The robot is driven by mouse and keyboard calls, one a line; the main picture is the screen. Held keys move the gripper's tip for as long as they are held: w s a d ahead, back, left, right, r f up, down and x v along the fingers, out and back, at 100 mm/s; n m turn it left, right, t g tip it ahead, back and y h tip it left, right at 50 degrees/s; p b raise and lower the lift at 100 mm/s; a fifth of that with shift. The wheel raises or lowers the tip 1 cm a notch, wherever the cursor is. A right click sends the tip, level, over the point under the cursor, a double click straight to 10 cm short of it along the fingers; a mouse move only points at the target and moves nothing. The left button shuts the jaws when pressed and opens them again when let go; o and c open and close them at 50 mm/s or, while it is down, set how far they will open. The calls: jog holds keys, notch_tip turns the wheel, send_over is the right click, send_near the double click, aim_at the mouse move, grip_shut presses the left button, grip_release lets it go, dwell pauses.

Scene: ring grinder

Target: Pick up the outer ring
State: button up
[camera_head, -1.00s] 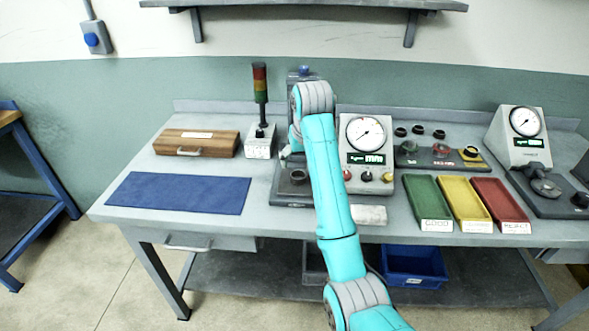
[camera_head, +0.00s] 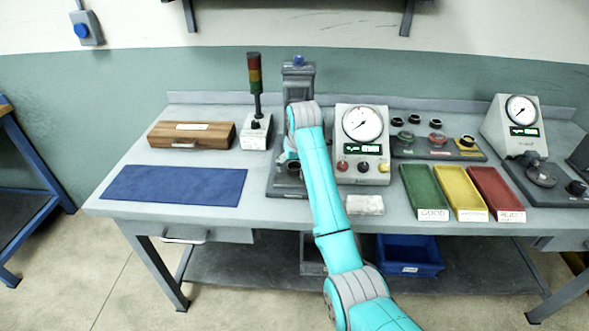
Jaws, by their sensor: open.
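My gripper (camera_head: 289,156) is small and partly hidden by my own wrist. It points down over the dark base of the grinder station (camera_head: 299,78), left of the dial gauge. The jaws are open. A dark round part (camera_head: 293,166) shows on that base just below the gripper; I cannot tell whether it is the outer ring or a seat. Several dark rings (camera_head: 414,119) sit on and behind the rack at the back right. One dark ring (camera_head: 468,140) is on the yellow part of the rack.
A dial gauge box (camera_head: 361,125) stands close right of my wrist. A signal tower (camera_head: 255,85) and wooden case (camera_head: 190,135) stand left. Green (camera_head: 424,188), yellow (camera_head: 460,188) and red (camera_head: 496,190) trays lie right. The blue mat (camera_head: 175,186) is bare.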

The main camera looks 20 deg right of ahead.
jog(key=shift+f, duration=0.2)
jog(key=shift+r, duration=0.1)
jog(key=c, duration=1.4)
